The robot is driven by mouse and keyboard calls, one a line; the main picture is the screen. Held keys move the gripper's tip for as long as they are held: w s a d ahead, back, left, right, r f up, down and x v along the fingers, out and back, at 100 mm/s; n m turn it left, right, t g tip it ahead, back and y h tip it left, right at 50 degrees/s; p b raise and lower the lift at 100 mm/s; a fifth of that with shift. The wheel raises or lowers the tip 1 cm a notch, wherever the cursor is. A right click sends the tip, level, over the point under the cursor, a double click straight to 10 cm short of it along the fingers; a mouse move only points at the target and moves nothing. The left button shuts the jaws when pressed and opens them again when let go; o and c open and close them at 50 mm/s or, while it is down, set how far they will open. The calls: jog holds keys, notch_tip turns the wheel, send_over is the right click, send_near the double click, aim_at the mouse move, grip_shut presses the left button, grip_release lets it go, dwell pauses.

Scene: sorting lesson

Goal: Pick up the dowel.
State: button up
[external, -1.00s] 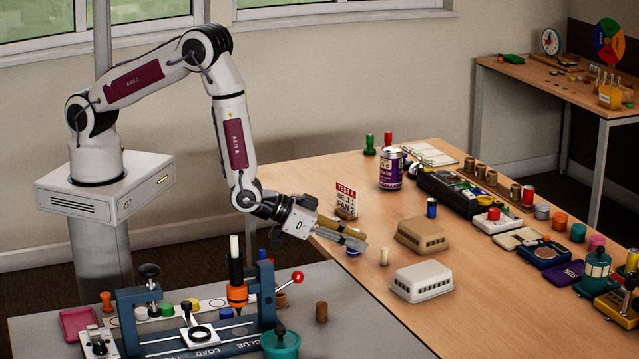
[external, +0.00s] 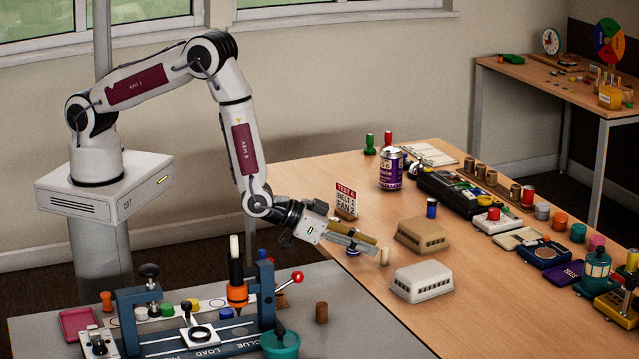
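Whether the fingertips touch the dowel cannot be told from this view.
A tan vented cover (external: 422,236) and a cream vented cover (external: 421,282) stand right of the dowel. A blue cylinder (external: 431,208) and a sign (external: 346,197) stand behind. A blue press fixture (external: 200,330) fills the grey bench at front left.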

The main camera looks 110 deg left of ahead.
aim_at(385, 249)
jog(key=shift+w, duration=0.1)
jog(key=shift+x, duration=2.55)
jog(key=c, duration=0.5)
